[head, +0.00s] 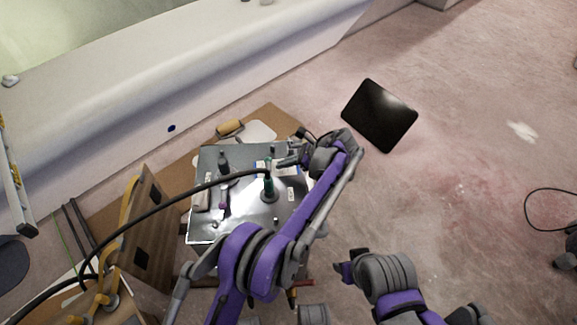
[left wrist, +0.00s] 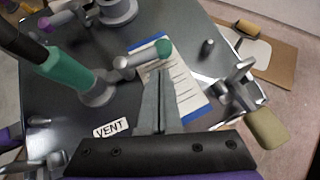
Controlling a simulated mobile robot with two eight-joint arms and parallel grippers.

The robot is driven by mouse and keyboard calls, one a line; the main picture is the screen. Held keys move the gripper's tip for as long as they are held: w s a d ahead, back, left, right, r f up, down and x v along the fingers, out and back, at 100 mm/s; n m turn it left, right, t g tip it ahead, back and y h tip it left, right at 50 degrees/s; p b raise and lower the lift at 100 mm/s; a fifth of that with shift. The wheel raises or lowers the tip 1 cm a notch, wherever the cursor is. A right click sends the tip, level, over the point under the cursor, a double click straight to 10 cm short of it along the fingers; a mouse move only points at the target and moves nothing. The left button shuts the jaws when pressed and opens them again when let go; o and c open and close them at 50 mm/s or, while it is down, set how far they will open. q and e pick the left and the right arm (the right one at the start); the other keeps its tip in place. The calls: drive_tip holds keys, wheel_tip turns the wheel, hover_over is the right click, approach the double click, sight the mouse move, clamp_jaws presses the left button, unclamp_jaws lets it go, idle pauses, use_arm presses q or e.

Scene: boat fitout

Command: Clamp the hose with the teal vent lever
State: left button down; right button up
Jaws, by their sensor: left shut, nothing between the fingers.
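The black hose (head: 150,206) arches in from the lower left and ends in a teal sleeve (head: 269,186) upright on the metal panel. In the left wrist view the teal sleeve (left wrist: 68,76) stands in a round grey base, beside a VENT label (left wrist: 110,128). The vent lever (left wrist: 140,57) is a grey bar with a teal knob, extending to the right above a paper sheet. My left gripper (head: 284,160) also shows in the left wrist view (left wrist: 158,78). It is shut and empty, its tips just below the teal knob; contact is unclear. My right gripper (head: 345,267) is right of the panel, fingers unclear.
The metal panel (head: 236,232) holds other fittings, including one with a purple knob (head: 223,205). A blue-edged sheet (left wrist: 185,92) lies on it. Cardboard (head: 280,117) lies beyond, beside the white hull (head: 130,115). A black slab (head: 379,115) lies on the open floor at right.

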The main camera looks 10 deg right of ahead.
use_arm(q)
drive_tip(key=shift+w+a, duration=0.45)
drive_tip(key=shift+w, duration=0.05)
use_arm(e)
drive_tip(key=shift+f, duration=0.15)
idle(0.3)
